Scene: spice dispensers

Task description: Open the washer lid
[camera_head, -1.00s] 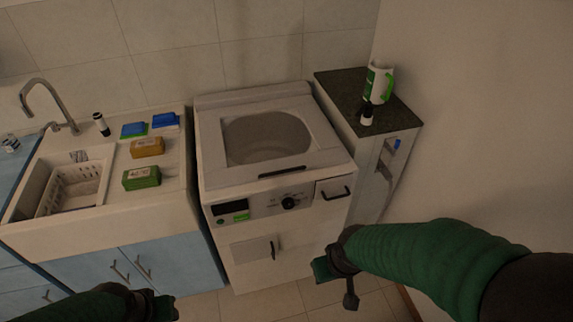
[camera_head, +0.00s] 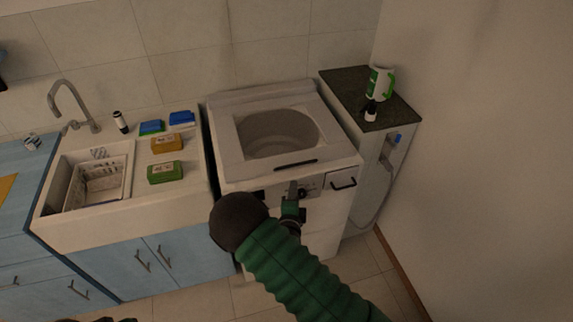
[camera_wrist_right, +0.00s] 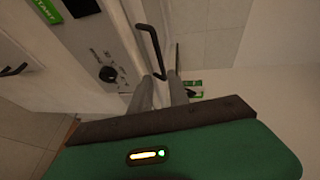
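The white washer (camera_head: 222,150) stands in the middle of the head view. Its lid (camera_head: 275,135), with a large window, looks closed. A dark bar handle (camera_head: 296,164) runs along the lid's front edge; it also shows in the right wrist view (camera_wrist_right: 151,48). My right gripper (camera_head: 292,186) is in front of the control panel, just below this handle. In the right wrist view its two fingers (camera_wrist_right: 160,80) are apart, with the handle's near end at the fingertips; contact is unclear. Only a dark sliver of my left gripper (camera_head: 97,320) shows at the bottom edge.
A sink counter (camera_head: 140,205) with a basket, sponges and a small bottle stands left of the washer. A dark-topped cabinet (camera_head: 345,82) with a mug (camera_head: 379,84) and a bottle (camera_head: 370,112) stands right. The panel knob (camera_wrist_right: 107,74) is close to my right gripper.

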